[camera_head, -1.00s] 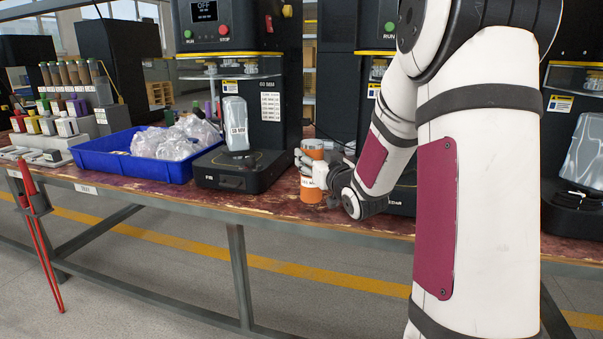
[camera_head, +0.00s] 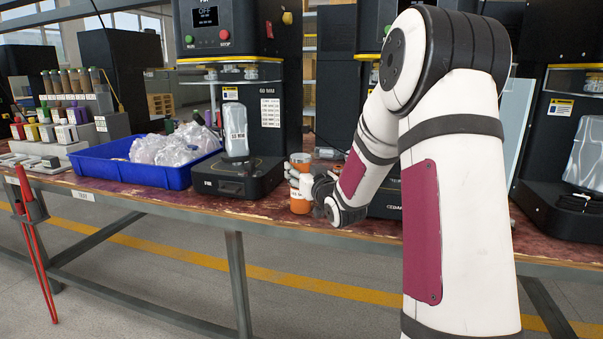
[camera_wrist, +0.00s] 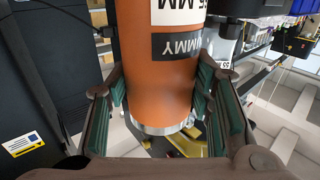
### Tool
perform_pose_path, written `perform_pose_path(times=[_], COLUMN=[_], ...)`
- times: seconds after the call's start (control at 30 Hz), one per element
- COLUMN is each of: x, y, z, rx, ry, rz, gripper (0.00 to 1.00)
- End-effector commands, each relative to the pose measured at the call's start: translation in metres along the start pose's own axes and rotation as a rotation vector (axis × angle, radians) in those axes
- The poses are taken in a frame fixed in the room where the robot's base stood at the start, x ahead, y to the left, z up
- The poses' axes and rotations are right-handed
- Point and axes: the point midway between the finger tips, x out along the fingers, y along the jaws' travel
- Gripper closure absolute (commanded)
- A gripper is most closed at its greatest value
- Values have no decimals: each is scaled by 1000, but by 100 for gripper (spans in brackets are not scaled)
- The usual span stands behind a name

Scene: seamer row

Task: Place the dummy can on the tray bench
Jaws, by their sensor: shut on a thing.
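The dummy can is an orange cylinder with a silver rim and a label reading "MMY". It stands out in the head view (camera_head: 300,159) at the front of the workbench and fills the middle of the wrist view (camera_wrist: 157,85). My gripper (camera_head: 301,183) is shut around the can, with a green-padded finger on each side in the wrist view (camera_wrist: 160,103). The can looks upright; whether its base touches the bench I cannot tell.
The worn red workbench (camera_head: 255,212) runs across the view. A blue bin (camera_head: 130,174) of clear bags stands left of a black seamer (camera_head: 240,183). More black machines stand at the right. Floor in front is open.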

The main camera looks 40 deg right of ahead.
Motion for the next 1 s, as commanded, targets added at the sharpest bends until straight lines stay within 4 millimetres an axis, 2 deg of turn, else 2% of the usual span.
perform_pose_path(times=[0.07,0.1,0.2,0.63,0.77,1.0], x=[0,0,0,-2,-24,-74], y=[0,0,0,0,0,0], z=[2,3,2,-2,-1,-1], rx=[-1,0,0,0,-1,0], ry=[2,0,0,-1,-2,-2], rz=[0,0,0,0,1,1], gripper=[87,50,32,32,32,32])
